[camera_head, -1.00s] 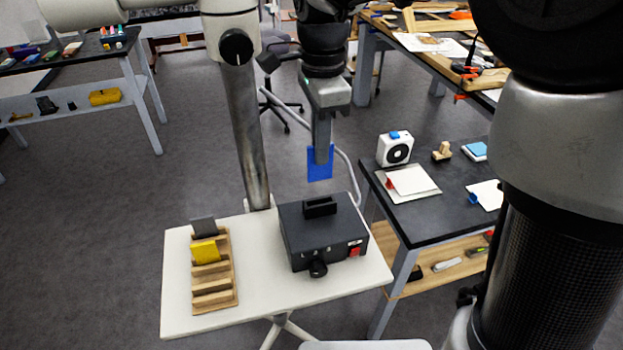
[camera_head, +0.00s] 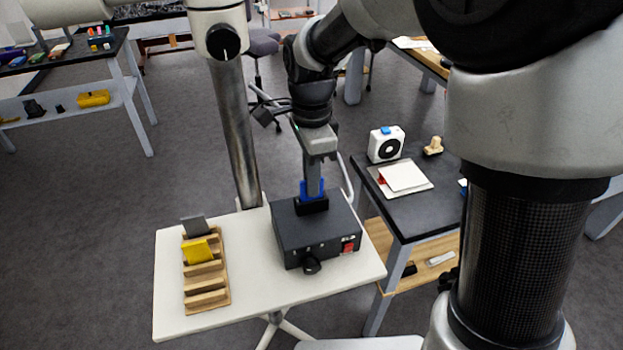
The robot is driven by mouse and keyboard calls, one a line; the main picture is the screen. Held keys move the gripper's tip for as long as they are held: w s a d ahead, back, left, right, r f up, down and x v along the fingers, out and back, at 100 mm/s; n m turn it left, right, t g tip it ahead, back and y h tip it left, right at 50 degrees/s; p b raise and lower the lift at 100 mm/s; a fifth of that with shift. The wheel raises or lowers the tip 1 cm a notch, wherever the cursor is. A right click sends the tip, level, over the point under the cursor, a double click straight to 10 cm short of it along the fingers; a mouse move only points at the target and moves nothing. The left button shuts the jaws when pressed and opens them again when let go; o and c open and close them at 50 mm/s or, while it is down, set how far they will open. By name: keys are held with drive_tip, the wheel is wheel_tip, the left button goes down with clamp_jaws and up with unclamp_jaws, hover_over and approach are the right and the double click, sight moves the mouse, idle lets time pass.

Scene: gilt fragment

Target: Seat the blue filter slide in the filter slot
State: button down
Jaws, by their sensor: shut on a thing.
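The blue filter slide (camera_head: 304,190) is held in my gripper (camera_head: 313,190), which points down over the black box (camera_head: 318,237) on the white table. The slide's lower edge meets the raised black filter slot (camera_head: 311,206) on top of the box. The slide looks upright, and blue shows on both sides of the fingers. I cannot tell how deep it sits in the slot, since the slot's collar and my fingers hide part of it.
A wooden rack (camera_head: 206,278) holding a yellow slide (camera_head: 197,251) and a grey slide (camera_head: 194,227) stands left of the box on the white table (camera_head: 259,290). A grey post (camera_head: 233,130) rises behind it. A dark bench (camera_head: 414,222) stands at right.

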drive_tip(key=c, duration=1.9)
unclamp_jaws()
drive_tip(key=shift+f, duration=0.15)
drive_tip(key=shift+c, duration=0.2)
wheel_tip(320, 180, up, 12)
drive_tip(key=p, duration=0.1)
drive_tip(key=s+d+n+t, duration=0.5)
drive_tip(key=s+d+n, duration=0.7)
drive_tip(key=s+n, duration=0.2)
drive_tip(key=s+r, duration=0.1)
drive_tip(key=s, duration=0.1)
drive_tip(key=shift+s+d+n+t, duration=0.25)
drive_tip(key=shift+s+n+t, duration=0.05)
drive_tip(key=shift+n, duration=0.1)
